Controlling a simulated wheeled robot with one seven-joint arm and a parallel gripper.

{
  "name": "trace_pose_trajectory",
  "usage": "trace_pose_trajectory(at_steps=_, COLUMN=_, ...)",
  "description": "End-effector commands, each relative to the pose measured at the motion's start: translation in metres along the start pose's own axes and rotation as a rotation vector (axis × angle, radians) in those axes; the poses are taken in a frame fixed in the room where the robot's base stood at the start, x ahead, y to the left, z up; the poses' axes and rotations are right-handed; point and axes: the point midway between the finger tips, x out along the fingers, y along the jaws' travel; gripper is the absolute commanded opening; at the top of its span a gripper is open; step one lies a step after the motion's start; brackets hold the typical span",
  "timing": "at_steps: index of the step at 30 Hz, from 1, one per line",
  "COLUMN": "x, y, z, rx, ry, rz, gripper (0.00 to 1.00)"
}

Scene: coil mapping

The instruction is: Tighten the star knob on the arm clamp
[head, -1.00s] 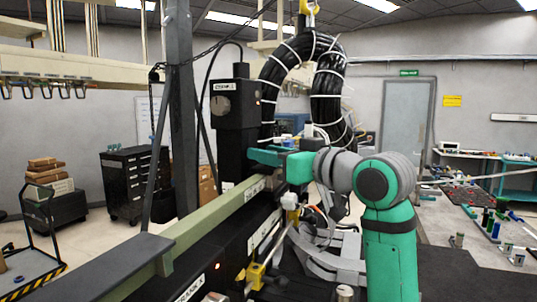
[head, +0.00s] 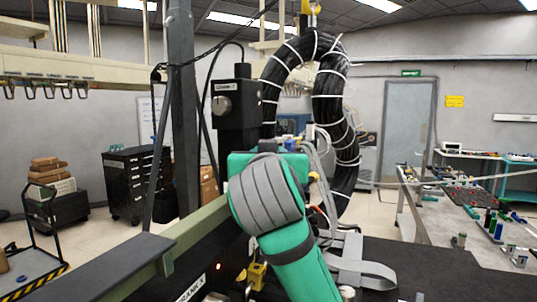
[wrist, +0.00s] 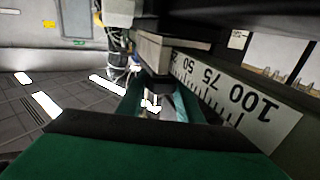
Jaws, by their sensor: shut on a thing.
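In the wrist view, my gripper (wrist: 157,101) shows as two green fingers on either side of a small dark knob (wrist: 158,86), which I take to be the star knob. The fingers are shut on it; its lobes are mostly hidden between them. A pale bright piece shows just below it in the picture. A light block (wrist: 153,52), perhaps part of the arm clamp, sits directly above the knob in the picture. In the head view, my own arm covers the knob and fingertips.
A printed scale (wrist: 238,103) runs along a beam right of the fingers, its numbers upside down. In the head view, a black cable loop (head: 330,110) hangs close behind my arm. A green rail (head: 195,222) lies to the left, and a workbench (head: 450,215) to the right.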

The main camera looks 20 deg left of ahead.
Motion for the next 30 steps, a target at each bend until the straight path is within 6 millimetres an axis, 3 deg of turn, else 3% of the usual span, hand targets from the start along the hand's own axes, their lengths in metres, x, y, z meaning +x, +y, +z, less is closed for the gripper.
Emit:
trace_pose_trajectory(at_steps=17, x=0.0005, y=-0.0001, z=0.0003, rx=-0.002, ry=-0.002, rz=0.034, gripper=0.1)
trace_pose_trajectory(at_steps=18, x=0.0005, y=-0.0001, z=0.0003, rx=-0.002, ry=-0.002, rz=0.034, gripper=0.37)
trace_pose_trajectory(at_steps=20, x=0.0005, y=-0.0001, z=0.0003, rx=-0.002, ry=-0.002, rz=0.034, gripper=0.51)
trace_pose_trajectory(at_steps=30, x=0.0004, y=-0.002, z=0.0003, rx=-0.003, ry=-0.001, rz=0.03, gripper=0.51)
